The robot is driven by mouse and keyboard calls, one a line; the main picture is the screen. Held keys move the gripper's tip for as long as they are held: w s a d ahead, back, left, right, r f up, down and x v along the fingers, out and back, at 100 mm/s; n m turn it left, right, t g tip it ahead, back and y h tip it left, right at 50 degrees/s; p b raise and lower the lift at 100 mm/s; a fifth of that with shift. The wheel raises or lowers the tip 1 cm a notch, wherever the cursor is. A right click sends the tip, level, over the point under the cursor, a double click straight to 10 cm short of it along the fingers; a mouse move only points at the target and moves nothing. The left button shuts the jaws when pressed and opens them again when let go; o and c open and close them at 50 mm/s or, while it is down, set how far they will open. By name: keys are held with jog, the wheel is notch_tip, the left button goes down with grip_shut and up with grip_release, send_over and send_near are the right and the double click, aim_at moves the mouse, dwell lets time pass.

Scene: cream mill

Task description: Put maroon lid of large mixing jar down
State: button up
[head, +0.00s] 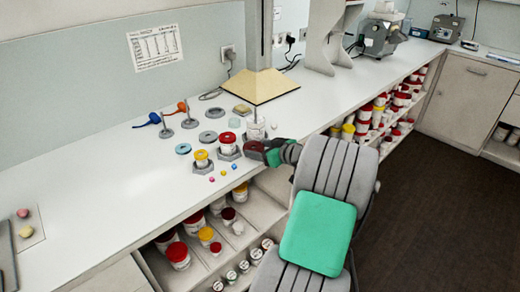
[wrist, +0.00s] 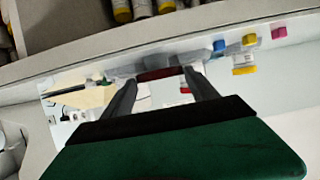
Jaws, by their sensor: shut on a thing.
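My gripper (head: 266,148) is over the front part of the white counter, near its edge. In the wrist view its two fingers (wrist: 160,80) are shut on the maroon lid (wrist: 158,73), which shows as a dark red strip between the fingertips. The lid (head: 254,146) also shows as a small dark red patch at the gripper's tip in the head view. A whitish open-looking jar (head: 257,131) stands just behind the gripper, partly hidden by it. I cannot tell whether the lid touches the counter.
A red-lidded jar (head: 228,139) and a yellow-lidded jar (head: 201,156) stand left of the gripper in grey holders. Small coloured cubes (head: 222,172) lie near the front edge. A tan-based stand (head: 262,86) is behind. The counter's left part (head: 100,180) is clear.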

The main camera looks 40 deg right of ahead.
jog(key=shift+f+b, duration=0.5)
jog(key=o, duration=1.3)
jog(key=shift+r, duration=0.1)
